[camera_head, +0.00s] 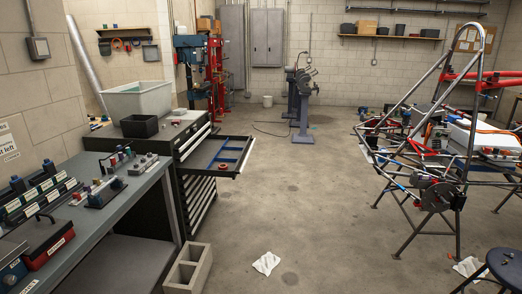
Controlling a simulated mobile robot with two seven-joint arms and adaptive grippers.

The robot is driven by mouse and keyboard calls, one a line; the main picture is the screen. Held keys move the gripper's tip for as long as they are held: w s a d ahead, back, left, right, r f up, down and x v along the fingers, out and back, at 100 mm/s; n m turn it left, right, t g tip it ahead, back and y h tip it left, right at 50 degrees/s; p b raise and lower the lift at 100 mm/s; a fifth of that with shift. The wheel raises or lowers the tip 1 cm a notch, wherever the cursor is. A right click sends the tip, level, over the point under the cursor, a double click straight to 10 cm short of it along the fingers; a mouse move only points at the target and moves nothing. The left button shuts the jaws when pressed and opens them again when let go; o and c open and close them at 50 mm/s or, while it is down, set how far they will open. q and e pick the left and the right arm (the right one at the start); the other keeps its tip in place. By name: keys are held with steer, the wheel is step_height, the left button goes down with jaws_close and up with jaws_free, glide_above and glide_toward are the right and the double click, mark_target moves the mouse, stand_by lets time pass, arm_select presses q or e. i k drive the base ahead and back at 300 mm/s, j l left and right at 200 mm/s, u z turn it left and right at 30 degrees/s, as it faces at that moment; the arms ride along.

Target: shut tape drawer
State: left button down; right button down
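A drawer (245,157) stands pulled out of the dark tool cabinet (196,190), left of the picture's middle. It reaches to the right over the floor. Blue divider strips (230,153) lie inside it, with a small reddish ring-shaped item (221,168), perhaps a tape roll, near its front. The cabinet's other drawers below look shut. Neither of my grippers is in view.
A grey workbench (120,203) with racks stands at left. A white tub (138,98) and black bin (139,126) sit on the cabinet. A concrete block (188,268) and white cloth (266,263) lie on the floor. A tube chassis (440,150) stands right. Middle floor is mostly clear.

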mark_target(214, 150)
steer(key=i, duration=3.25)
steer(key=i+u, duration=0.2)
steer(key=i, duration=0.25)
steer(key=i+l+u, duration=0.15)
steer(key=i, duration=0.3)
